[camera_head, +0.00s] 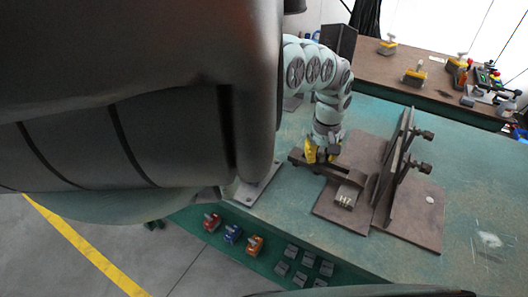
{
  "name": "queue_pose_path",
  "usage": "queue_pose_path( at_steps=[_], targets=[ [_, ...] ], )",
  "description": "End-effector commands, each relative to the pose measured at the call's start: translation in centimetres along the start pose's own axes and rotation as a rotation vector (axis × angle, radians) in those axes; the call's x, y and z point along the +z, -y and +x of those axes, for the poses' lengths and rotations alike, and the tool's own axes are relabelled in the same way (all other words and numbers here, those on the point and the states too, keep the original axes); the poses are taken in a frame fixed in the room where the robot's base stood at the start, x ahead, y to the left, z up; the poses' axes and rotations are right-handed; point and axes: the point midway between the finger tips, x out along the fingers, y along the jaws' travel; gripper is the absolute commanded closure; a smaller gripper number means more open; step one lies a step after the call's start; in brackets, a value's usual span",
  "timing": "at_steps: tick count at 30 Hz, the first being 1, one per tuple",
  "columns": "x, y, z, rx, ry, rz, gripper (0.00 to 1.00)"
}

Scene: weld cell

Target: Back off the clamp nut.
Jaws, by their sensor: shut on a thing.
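My gripper (321,153), with yellow fingers, points down at the dark clamp bar (338,176) on the green table. It is shut on the clamp nut, which the fingers and wrist mostly hide. The slotted clamp bar runs from under my gripper towards the brown base plate (416,222). Its right end rests by a small grey block (346,196) on the plate. The nut's thread and how far it is turned are too small to tell.
Upright brown plates (391,168) with dark bolts (424,134) stand just right of the clamp. A brown bench (440,86) with yellow-and-grey tools is behind. Red, blue and orange items (233,233) sit along the front. The table's right side (480,180) is mostly clear.

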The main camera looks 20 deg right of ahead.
Motion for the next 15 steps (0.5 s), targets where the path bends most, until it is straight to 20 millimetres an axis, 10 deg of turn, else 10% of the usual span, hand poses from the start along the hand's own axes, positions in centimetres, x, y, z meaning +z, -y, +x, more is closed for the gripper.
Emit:
queue_pose_path(
  at_steps=[15],
  targets=[
    [0.1, -0.05, -0.09, 0.001, 0.0, -0.488, 1.0]
  ],
)
